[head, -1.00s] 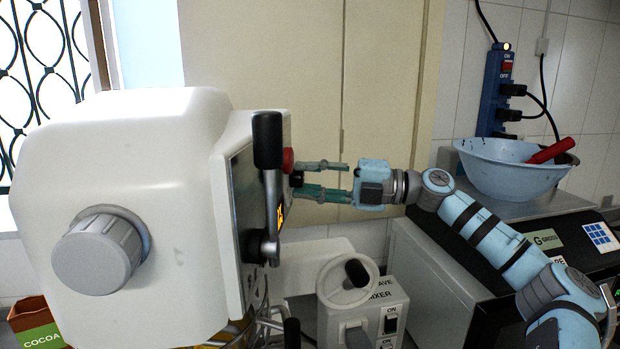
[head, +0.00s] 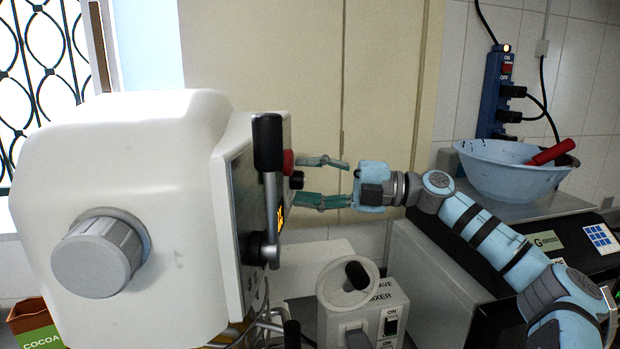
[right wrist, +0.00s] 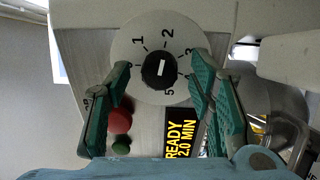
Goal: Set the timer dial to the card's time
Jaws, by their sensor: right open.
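The timer dial is a pale numbered disc (right wrist: 132,55) with a black knob (right wrist: 159,71) at its middle; the knob also shows edge-on in the head view (head: 297,180). A short white mark on the knob runs up and down the wrist picture, roughly in line with the 2. A black display (right wrist: 183,132) beside the dial reads READY 2.0 MIN in yellow. My right gripper (head: 300,181) is open, with its teal fingers on either side of the knob and apart from it; in the wrist view (right wrist: 160,68) they stand left and right of it. I cannot make out a time card.
A large white mixer (head: 150,150) fills the left, with a black-handled lever (head: 268,145) close by my gripper. A red button (right wrist: 119,121) and a green one (right wrist: 119,144) lie near one finger. A blue bowl (head: 505,170) stands at right.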

